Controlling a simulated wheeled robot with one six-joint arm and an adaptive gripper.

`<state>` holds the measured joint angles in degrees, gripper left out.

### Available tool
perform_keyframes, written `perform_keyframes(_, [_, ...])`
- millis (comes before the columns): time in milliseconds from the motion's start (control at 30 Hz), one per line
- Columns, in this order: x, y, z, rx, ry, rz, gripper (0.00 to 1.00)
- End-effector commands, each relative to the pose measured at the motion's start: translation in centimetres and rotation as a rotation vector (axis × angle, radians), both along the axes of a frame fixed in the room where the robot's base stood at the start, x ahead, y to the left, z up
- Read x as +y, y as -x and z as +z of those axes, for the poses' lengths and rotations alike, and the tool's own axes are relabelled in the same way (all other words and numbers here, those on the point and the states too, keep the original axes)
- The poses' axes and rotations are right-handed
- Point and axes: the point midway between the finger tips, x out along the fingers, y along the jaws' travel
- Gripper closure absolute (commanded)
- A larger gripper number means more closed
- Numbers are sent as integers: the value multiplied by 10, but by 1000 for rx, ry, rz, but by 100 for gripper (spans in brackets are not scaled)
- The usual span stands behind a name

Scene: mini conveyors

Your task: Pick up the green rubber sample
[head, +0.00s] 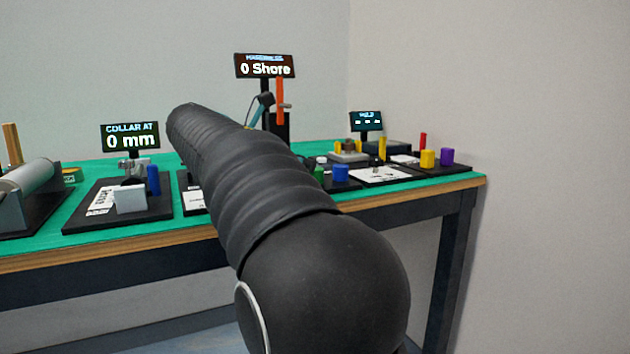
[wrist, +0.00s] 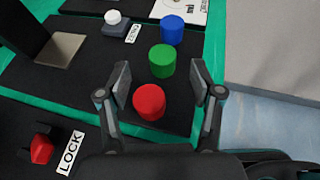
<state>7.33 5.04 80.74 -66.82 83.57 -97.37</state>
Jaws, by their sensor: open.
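The green rubber sample is a short green cylinder (wrist: 162,61) standing on a black board in the wrist view, between a blue cylinder (wrist: 173,30) behind it and a red cylinder (wrist: 149,102) in front. In the head view a sliver of the green sample (head: 319,173) shows beside the blue one (head: 340,173). My gripper (wrist: 160,82) is open and empty in the wrist view. Its fingers stand to the left and right, with the red cylinder between them and the green one just beyond the fingertips. In the head view my arm hides the gripper.
A white button box marked ZERO (wrist: 116,26) and a metal plate with a black post (wrist: 62,50) share the black board (wrist: 100,82). A red knob (wrist: 41,149) by a LOCK label is at lower left. The green table's edge runs along the right.

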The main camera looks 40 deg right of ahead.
Motion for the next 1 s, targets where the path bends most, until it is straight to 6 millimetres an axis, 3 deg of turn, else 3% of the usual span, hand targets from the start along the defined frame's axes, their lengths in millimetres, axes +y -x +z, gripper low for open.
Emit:
perform_keyframes(233, [-15, 1, -9, -1, -1, -1, 35])
perform_keyframes(500, [-47, 2, -24, -1, -1, -3, 35])
perform_keyframes(833, [-54, 1, -25, -2, -1, 1, 35])
perform_keyframes(867, [-54, 1, -25, -2, -1, 1, 37])
perform_keyframes(1000, [-54, 1, -25, -2, -1, 1, 72])
